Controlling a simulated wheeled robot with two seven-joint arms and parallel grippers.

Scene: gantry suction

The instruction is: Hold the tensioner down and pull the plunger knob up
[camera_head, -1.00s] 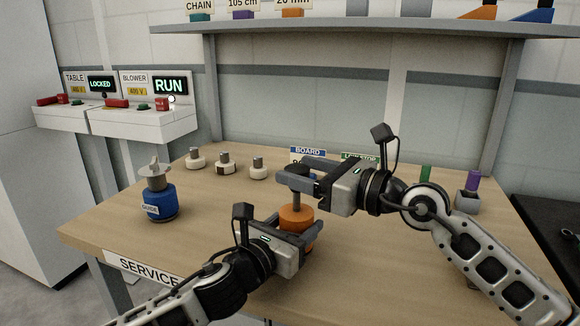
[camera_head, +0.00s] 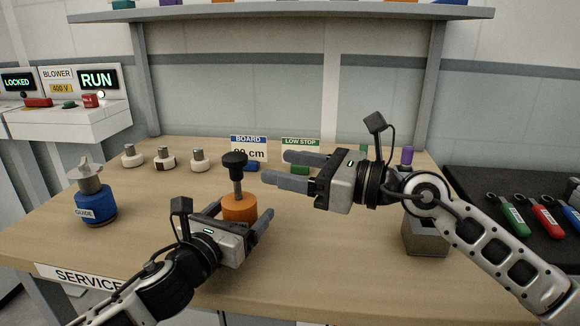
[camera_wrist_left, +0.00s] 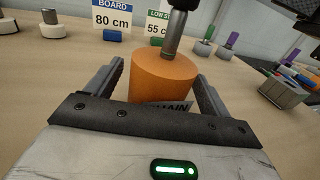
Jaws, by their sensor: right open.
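The orange tensioner (camera_head: 240,206) stands upright on the bench, with a grey plunger rod and a black knob (camera_head: 234,158) on top. In the left wrist view the tensioner (camera_wrist_left: 163,75) and the lower rod (camera_wrist_left: 176,33) show; the knob is out of frame. My left gripper (camera_head: 242,210) is low at the tensioner, a finger on each side. A small gap shows at the left finger in the wrist view, so it looks open. My right gripper (camera_head: 279,168) is open and empty, to the right of the knob and apart from it. The tensioner's label is partly hidden by my left gripper.
A blue GUIDE unit (camera_head: 92,203) stands at the left. Several small pale knobs (camera_head: 165,160) and the BOARD 80 cm (camera_head: 249,148) and LOW STOP (camera_head: 300,149) signs are behind. A grey block (camera_head: 425,238) stands at the right, partly behind my right arm.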

